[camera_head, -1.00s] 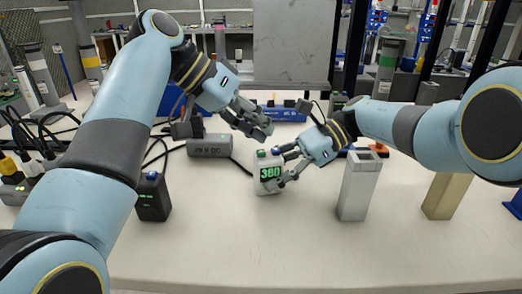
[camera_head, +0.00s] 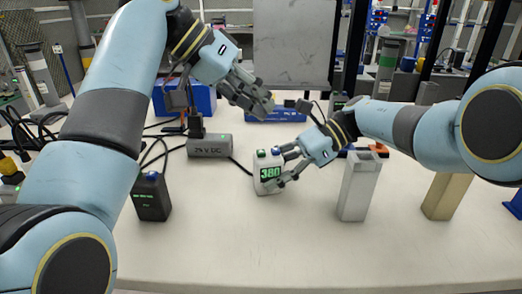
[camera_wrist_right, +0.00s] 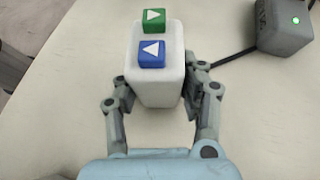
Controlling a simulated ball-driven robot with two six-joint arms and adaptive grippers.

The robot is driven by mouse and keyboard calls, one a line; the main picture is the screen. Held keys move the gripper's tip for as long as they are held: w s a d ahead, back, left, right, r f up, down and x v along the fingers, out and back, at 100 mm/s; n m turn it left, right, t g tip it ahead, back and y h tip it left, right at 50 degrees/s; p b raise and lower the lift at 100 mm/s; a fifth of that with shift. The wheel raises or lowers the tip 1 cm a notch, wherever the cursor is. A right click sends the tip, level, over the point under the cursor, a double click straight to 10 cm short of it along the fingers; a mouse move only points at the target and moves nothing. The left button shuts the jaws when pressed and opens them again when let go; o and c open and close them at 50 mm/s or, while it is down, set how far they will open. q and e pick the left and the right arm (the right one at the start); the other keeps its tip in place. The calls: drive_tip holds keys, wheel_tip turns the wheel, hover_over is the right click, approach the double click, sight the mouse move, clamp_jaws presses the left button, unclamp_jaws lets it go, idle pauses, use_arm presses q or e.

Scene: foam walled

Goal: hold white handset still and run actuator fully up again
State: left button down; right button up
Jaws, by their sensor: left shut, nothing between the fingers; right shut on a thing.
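The white handset (camera_head: 263,163) stands upright on the white table, its lit green screen reading 380. My right gripper (camera_head: 273,168) is shut on it, one finger on each side. In the right wrist view the handset (camera_wrist_right: 155,85) shows a green button (camera_wrist_right: 153,17) and a blue button (camera_wrist_right: 151,53) with arrows on top, uncovered. My left gripper (camera_head: 262,103) is shut and empty, above and behind the handset, touching nothing. I cannot tell for sure which thing is the actuator; a grey square column (camera_head: 358,190) stands right of the handset.
A grey 24 V DC box (camera_head: 209,146) with cables sits left of the handset. A dark box (camera_head: 151,198) with a green display stands further left. A beige block (camera_head: 445,197) stands at right. The table front is clear.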

drive_tip(key=o, duration=0.9)
drive_tip(key=shift+o, duration=0.2)
drive_tip(key=shift+d, duration=0.1)
